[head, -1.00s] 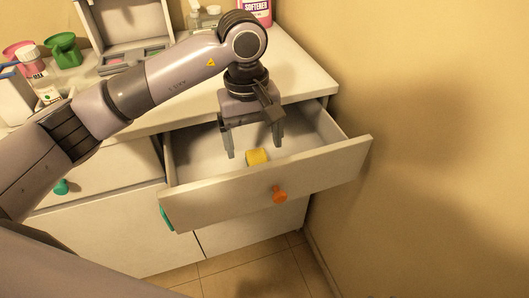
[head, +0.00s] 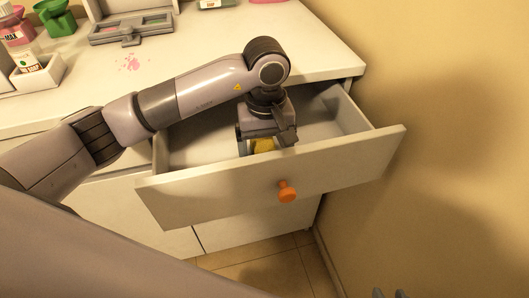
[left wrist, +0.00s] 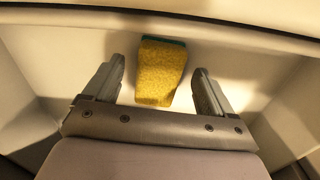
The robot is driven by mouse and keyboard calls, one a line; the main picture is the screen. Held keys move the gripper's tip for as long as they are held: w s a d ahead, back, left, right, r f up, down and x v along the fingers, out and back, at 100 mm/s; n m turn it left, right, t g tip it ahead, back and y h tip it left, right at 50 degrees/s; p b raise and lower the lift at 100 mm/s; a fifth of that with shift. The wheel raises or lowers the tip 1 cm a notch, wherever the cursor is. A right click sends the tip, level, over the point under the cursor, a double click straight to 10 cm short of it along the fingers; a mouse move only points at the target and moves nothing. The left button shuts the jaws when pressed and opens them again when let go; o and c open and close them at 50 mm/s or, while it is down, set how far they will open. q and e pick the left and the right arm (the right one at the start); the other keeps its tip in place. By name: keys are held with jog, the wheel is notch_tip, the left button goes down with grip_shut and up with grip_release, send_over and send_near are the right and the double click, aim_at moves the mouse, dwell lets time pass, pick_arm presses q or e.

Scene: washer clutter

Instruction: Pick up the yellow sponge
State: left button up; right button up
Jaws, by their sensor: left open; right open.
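The yellow sponge (head: 264,145) lies in the open drawer, mostly hidden by my left gripper and the drawer front. In the left wrist view the sponge (left wrist: 160,75) shows a green layer at its far edge. My left gripper (head: 257,147) reaches down into the drawer. Its open fingers (left wrist: 159,72) stand on either side of the sponge, with a visible gap on each side. At the bottom right of the head view, two small grey tips of my right gripper (head: 388,293) show, apart and empty, far from the drawer.
The drawer (head: 220,198) with an orange knob (head: 287,191) is pulled out, and its walls surround my left gripper. The countertop (head: 215,45) above holds a grey tray (head: 130,32), a green item (head: 56,17) and bottles. A wall (head: 455,120) stands close on the right.

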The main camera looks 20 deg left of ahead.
pick_arm(q)
jog(key=shift+f, duration=0.35)
jog(key=c, duration=1.1)
jog(key=shift+r, duration=0.1)
notch_tip(320, 180, up, 20)
jog(key=shift+f+p, duration=0.1)
jog(key=shift+p, duration=1.15)
